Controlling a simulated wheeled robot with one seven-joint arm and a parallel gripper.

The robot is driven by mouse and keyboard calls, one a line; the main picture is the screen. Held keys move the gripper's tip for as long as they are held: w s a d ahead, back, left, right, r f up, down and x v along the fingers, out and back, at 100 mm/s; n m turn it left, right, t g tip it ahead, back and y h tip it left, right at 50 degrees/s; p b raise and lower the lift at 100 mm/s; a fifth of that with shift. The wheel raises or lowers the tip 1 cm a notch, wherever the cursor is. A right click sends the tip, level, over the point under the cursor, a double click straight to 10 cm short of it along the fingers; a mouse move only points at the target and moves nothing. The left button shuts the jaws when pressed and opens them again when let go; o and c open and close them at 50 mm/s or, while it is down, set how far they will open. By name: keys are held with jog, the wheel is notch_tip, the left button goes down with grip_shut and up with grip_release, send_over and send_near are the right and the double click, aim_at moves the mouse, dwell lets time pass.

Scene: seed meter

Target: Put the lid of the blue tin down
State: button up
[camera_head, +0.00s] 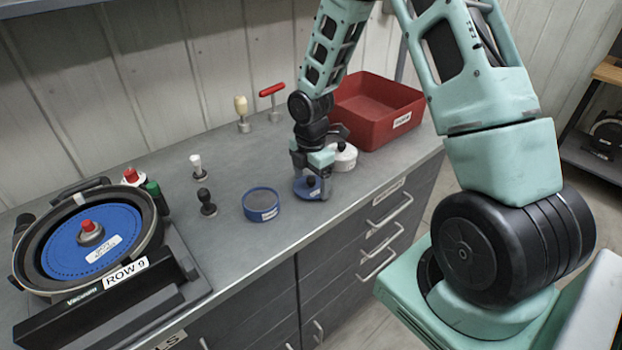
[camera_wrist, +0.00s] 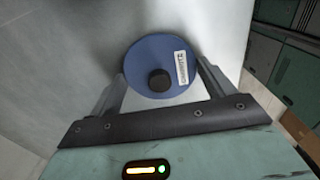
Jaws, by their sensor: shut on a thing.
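The blue tin (camera_head: 261,210) stands open on the grey counter, its inside in view. Its lid (camera_head: 306,187), a blue disc with a black knob and a white label, is to the right of the tin. My gripper (camera_head: 313,182) points down at the lid and is shut on it. In the wrist view the lid (camera_wrist: 148,55) is between the two fingers, with the black knob (camera_wrist: 159,79) facing the camera. The lid is apart from the tin and low near the counter; I cannot tell whether it touches the surface.
A white tin (camera_head: 344,159) stands close behind my gripper, and a red bin (camera_head: 376,120) behind that. Black-, white-, cream- and red-handled tools stand left and back. The seed meter (camera_head: 90,240) fills the left end. The counter's front edge (camera_head: 345,215) is near.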

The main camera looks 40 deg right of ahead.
aim_at(311, 179)
jog(key=o, duration=0.9)
jog(key=shift+f, duration=0.1)
notch_tip(311, 179, up, 11)
jog(key=s+a+r+m, duration=0.1)
jog(key=s+a+r, duration=0.1)
jog(key=a, duration=0.3)
jog(key=s+a+r+m, duration=0.1)
jog(key=s+a+r, duration=0.1)
jog(key=a, duration=0.3)
jog(key=s+a+m, duration=0.3)
jog(key=s+a, duration=0.1)
jog(key=s, duration=0.2)
jog(key=s+a+r+m, duration=0.1)
jog(key=s+a+m, duration=0.2)
jog(key=s+a, duration=0.2)
jog(key=s+a+r+m, duration=0.1)
jog(key=s+a+m, duration=0.1)
jog(key=s+a, duration=0.3)
jog(key=shift+s+a+m+y, duration=0.15)
jog(key=shift+s+m, duration=0.05)
jog(key=shift+s, duration=0.9)
jog(key=shift+s+a+m+y, duration=0.1)
jog(key=shift+s+m+y, duration=0.1)
jog(key=shift+s, duration=0.85)
